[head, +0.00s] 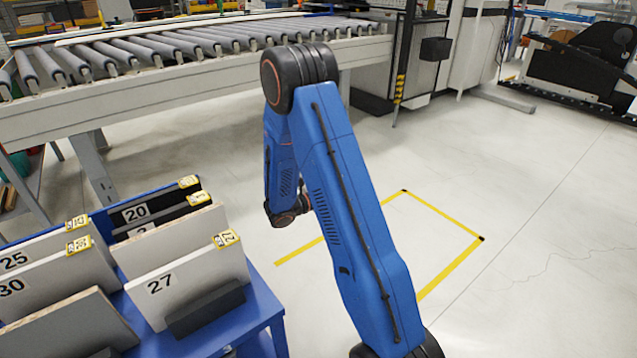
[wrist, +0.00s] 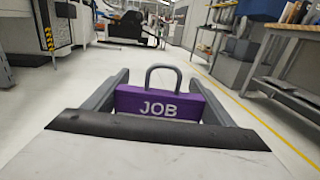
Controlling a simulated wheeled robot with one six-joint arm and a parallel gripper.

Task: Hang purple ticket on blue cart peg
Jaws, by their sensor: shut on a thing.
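The purple ticket (wrist: 158,107) shows in the wrist view, with white letters "JOB" and a grey loop at its top. My gripper (wrist: 160,93) is shut on it, with one grey finger at each side. The ticket is held upright with open floor beyond it. The blue cart (head: 262,305) stands at the lower left of the head view, carrying numbered panels. I cannot make out its peg. In the head view the gripper and ticket are hidden behind my arm, which is to the right of the cart.
A roller conveyor (head: 190,50) runs across the back left, behind the cart. Yellow tape (head: 447,268) marks a rectangle on the clear floor right of my arm. A grey workbench (wrist: 290,85) stands on the right in the wrist view.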

